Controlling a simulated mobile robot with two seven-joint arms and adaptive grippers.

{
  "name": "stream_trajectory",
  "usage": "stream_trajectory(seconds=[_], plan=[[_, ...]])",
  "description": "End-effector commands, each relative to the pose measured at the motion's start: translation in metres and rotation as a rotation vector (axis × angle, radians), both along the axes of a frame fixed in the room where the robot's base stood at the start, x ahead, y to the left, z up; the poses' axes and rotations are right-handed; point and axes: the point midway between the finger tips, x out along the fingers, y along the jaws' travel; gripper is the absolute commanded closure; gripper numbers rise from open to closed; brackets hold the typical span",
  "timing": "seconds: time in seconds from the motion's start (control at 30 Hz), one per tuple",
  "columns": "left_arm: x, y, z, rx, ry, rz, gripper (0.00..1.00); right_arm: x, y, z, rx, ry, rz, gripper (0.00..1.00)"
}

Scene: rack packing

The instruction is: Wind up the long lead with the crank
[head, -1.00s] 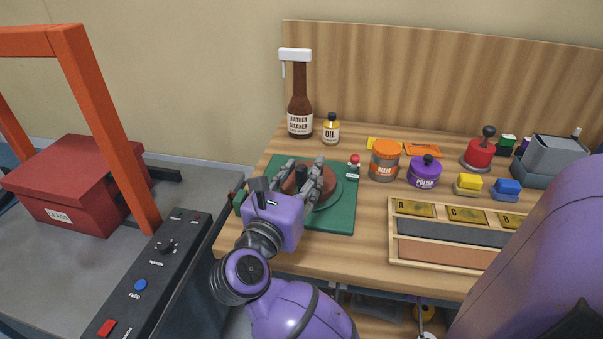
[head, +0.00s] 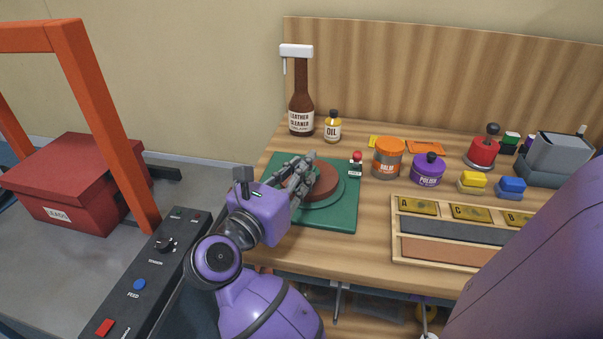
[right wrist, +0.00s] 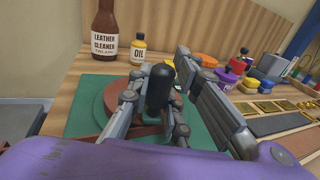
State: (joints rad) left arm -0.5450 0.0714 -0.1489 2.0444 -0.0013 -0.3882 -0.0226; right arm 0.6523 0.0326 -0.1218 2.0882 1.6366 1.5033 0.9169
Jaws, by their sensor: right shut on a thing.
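The winder is a red-brown round reel (head: 326,184) on a green base (head: 338,222) at the left of the workbench. Its crank has an upright black handle (right wrist: 160,86), seen between my fingers in the right wrist view. My right gripper (head: 304,176) is shut on this handle, above the reel. In the head view the fingers hide the handle and part of the reel. A brown strip (right wrist: 84,143), perhaps the lead, shows left of the fingers in the right wrist view; I cannot tell where it ends. My left gripper is out of view.
Behind the winder stand the leather cleaner bottle (head: 301,118) and oil bottle (head: 332,128). An orange balm tin (head: 388,160) and purple polish jar (head: 428,171) stand to its right. A wooden tray (head: 395,235) lies front right. A control panel (head: 150,275) stands left.

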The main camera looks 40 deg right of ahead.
Motion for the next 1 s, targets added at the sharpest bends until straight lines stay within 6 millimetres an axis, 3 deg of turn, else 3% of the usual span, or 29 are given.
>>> stream_trajectory(seconds=[0.5,1.0], plan=[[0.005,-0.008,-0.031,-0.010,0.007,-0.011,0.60,0.021,0.010,-0.004,0.003,0.000,-0.323,1.00],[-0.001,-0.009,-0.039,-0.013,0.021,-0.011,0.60,0.024,0.010,-0.001,0.002,-0.001,-0.396,1.00]])
